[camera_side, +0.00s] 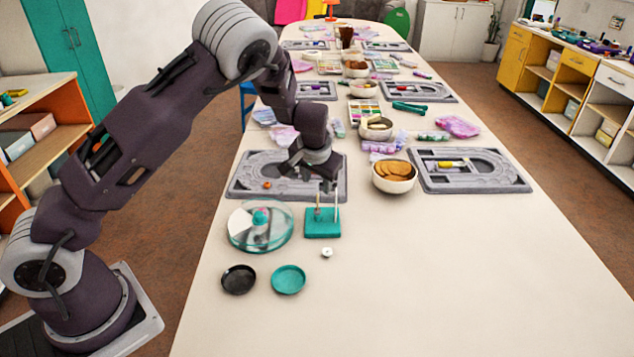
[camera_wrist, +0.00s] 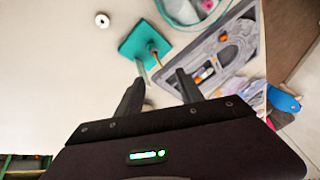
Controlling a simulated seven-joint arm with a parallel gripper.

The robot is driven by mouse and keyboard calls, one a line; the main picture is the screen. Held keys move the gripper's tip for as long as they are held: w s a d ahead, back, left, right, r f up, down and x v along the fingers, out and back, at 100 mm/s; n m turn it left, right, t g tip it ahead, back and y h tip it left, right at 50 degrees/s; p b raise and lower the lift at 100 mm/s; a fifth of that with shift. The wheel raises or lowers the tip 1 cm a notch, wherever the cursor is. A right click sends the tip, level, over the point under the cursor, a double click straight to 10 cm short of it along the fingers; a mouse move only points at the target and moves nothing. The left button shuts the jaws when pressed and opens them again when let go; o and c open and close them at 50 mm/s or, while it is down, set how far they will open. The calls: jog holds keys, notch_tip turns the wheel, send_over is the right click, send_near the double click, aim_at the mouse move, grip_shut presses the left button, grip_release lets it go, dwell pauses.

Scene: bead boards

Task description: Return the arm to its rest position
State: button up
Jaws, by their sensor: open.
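My gripper (camera_side: 322,182) hangs over the near left bead board (camera_side: 240,188), close to its right end. In the wrist view its two fingers (camera_wrist: 160,85) are apart, with nothing seen between them. A teal base with upright pegs (camera_side: 322,228) stands on the table just in front of the gripper. A small white bead (camera_side: 327,253) lies loose on the table in front of the teal base.
A clear round divided container (camera_side: 240,238) sits left of the teal base. A black dish (camera_side: 238,279) and a teal dish (camera_side: 289,279) lie in front. A bowl of brown round pieces (camera_side: 394,187) and another bead board (camera_side: 500,185) are right. The table's front right is clear.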

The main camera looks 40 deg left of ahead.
jog(key=s+d+r+h, duration=0.3)
jog(key=s+d+r, duration=0.1)
jog(key=s+r, duration=0.6)
jog(key=s+d+r+h, duration=0.2)
jog(key=s+d+r, duration=0.3)
jog(key=s+r, duration=0.45)
jog(key=s+r+m+t+y, duration=0.1)
jog(key=s+r+m, duration=0.1)
jog(key=s, duration=1.5)
jog(key=shift+r+t+y, duration=0.3)
jog(key=shift+r, duration=0.25)
